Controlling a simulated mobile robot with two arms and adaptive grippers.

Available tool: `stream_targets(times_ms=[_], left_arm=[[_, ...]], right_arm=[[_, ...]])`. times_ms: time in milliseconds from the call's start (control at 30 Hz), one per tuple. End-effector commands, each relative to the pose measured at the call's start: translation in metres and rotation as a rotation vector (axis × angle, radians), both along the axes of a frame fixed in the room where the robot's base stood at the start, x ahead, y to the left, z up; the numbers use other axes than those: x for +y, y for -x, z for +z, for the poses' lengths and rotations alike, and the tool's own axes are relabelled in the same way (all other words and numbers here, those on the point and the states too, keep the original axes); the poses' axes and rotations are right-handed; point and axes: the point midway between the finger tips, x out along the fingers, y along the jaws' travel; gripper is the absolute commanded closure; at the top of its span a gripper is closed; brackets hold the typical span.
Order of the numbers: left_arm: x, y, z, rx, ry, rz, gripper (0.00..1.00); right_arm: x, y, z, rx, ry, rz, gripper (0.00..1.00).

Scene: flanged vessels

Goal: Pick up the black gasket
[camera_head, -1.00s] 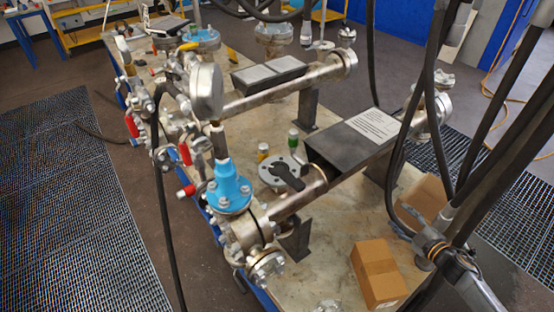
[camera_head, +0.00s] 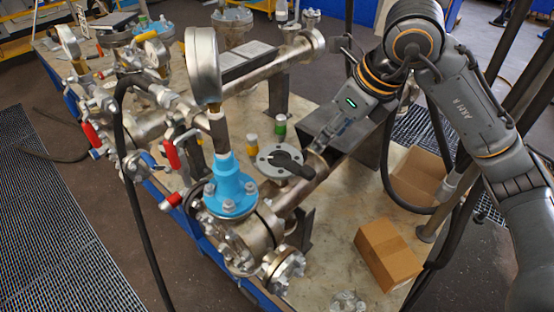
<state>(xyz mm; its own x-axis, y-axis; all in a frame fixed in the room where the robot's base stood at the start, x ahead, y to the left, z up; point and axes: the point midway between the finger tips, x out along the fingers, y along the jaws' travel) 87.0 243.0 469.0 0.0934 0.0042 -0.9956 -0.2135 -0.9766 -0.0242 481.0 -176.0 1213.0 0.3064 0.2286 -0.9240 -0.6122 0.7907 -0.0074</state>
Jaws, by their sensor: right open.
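What looks like the black gasket (camera_head: 283,158), a dark disc with a short tab, lies on a round grey metal flange (camera_head: 266,165) on the bench. My right gripper (camera_head: 318,146) reaches in from the upper right, just right of the gasket and above the pipe. It is open, with no object seen between its fingers. The fingers are small and partly blend with the pipe behind, and I cannot tell how far above the bench they are. My left gripper is not in view.
A blue valve with a gauge (camera_head: 203,65) rises at left. Two cardboard boxes (camera_head: 388,255) (camera_head: 420,175) sit at right.

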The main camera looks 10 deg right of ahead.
Motion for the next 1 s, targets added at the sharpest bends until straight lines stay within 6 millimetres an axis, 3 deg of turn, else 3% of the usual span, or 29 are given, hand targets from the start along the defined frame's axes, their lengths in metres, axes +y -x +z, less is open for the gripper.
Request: stream_targets(times_ms=[300, 500, 767, 1000], left_arm=[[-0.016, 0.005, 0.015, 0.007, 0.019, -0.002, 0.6], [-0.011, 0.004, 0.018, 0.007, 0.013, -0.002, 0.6], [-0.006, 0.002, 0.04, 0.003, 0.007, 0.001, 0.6], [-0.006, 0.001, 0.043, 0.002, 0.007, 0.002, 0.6]], right_arm=[[0.015, -0.017, -0.054, 0.007, -0.005, 0.003, 0.47], [0.017, -0.021, -0.067, 0.005, -0.005, 0.004, 0.47], [0.02, -0.027, -0.097, 0.011, -0.006, 0.004, 0.47], [0.025, -0.034, -0.115, 0.004, -0.006, 0.004, 0.47]])
